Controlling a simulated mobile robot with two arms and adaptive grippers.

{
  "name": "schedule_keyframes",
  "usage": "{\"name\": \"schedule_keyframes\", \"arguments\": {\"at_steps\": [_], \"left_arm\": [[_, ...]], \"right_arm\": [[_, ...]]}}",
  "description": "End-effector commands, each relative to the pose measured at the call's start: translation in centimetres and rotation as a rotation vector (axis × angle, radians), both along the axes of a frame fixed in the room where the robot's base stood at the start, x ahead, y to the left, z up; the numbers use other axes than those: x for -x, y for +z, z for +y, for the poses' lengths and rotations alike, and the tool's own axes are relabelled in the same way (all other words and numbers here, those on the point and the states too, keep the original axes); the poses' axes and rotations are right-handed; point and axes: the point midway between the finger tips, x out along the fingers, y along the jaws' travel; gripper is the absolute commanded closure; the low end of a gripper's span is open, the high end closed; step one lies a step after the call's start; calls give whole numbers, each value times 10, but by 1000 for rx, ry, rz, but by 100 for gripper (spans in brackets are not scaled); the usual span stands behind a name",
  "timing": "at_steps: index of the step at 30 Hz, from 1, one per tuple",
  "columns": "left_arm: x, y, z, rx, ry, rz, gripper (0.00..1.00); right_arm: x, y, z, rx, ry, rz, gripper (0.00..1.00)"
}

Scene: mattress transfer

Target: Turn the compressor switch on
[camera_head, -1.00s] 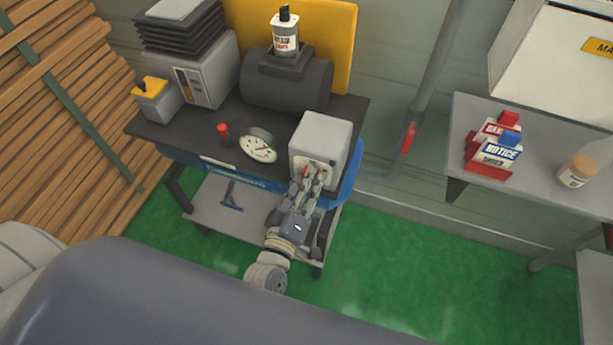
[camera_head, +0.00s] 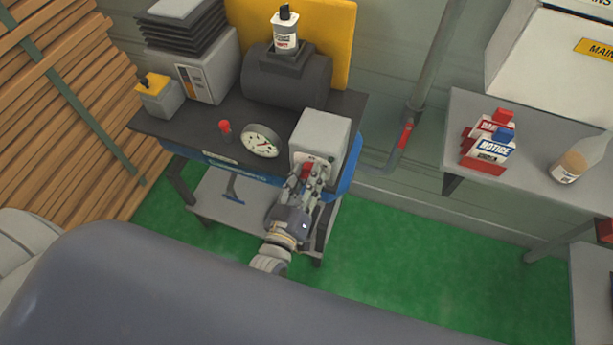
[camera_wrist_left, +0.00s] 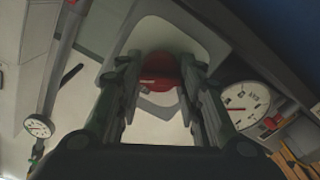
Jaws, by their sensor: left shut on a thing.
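The compressor switch is a red knob (camera_head: 307,171) on the front of a light grey box (camera_head: 323,135) at the right end of the workbench. My left gripper (camera_head: 308,180) is at the front of that box, with its fingers around the red knob. In the left wrist view the red knob (camera_wrist_left: 160,72) sits between the two fingers of the left gripper (camera_wrist_left: 157,80), which are closed on it. Part of the knob is hidden by the fingers. My right gripper is not in view.
A round gauge (camera_head: 260,141) and a small red knob (camera_head: 225,127) are left of the box. A dark motor (camera_head: 287,80) stands behind. A pipe with a red handle (camera_head: 405,134) is to the right. A grey table (camera_head: 462,120) holds signs and a bottle (camera_head: 580,158).

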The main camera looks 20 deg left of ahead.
Motion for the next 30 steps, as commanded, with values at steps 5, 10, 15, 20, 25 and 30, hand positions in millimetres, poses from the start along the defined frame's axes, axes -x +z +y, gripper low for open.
{"name": "schedule_keyframes", "arguments": {"at_steps": [5, 10, 15, 20, 25, 30], "left_arm": [[1, -3, -1, -3, -2, 6, 89], [1, -2, 0, -3, -2, 6, 45], [0, -1, 0, -2, -1, 3, 45], [1, -1, 0, -1, 0, 2, 45], [14, -2, 0, -1, -1, 4, 45], [45, -2, 1, -2, -2, 7, 45]], "right_arm": [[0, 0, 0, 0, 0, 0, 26], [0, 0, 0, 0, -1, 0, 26], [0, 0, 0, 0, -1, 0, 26], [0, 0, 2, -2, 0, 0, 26], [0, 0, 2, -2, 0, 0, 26], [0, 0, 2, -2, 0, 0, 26]]}}
